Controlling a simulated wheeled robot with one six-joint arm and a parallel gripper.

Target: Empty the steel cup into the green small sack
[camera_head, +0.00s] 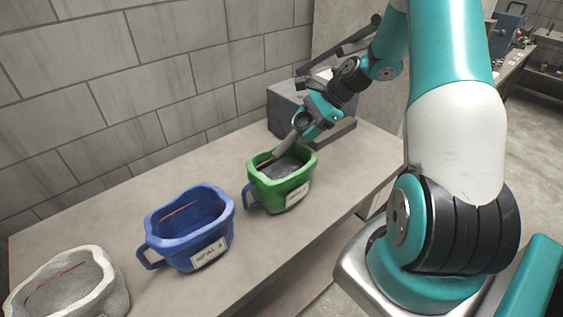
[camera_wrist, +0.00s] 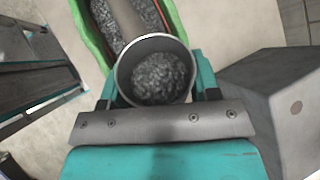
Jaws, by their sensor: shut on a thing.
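The green small sack (camera_head: 270,196) stands open on the bench with dark grey grains inside. Its green rim (camera_wrist: 178,22) also shows at the top of the wrist view. My gripper (camera_head: 312,118) is shut on the steel cup (camera_wrist: 120,75), above the sack's far right side. The cup's mouth faces the wrist camera, and grey grains show inside it. A grey-brown, tube-like shape (camera_head: 287,144) runs from near the cup down into the sack; I cannot tell whether it is solid or a stream. The fingertips are mostly hidden by the cup.
A blue sack (camera_head: 190,240) with a label and handle stands left of the green one. A pale grey sack (camera_head: 110,290) is at the lower left. A grey box (camera_head: 284,100) stands behind the green sack, near the wall. Bare bench lies between the sacks.

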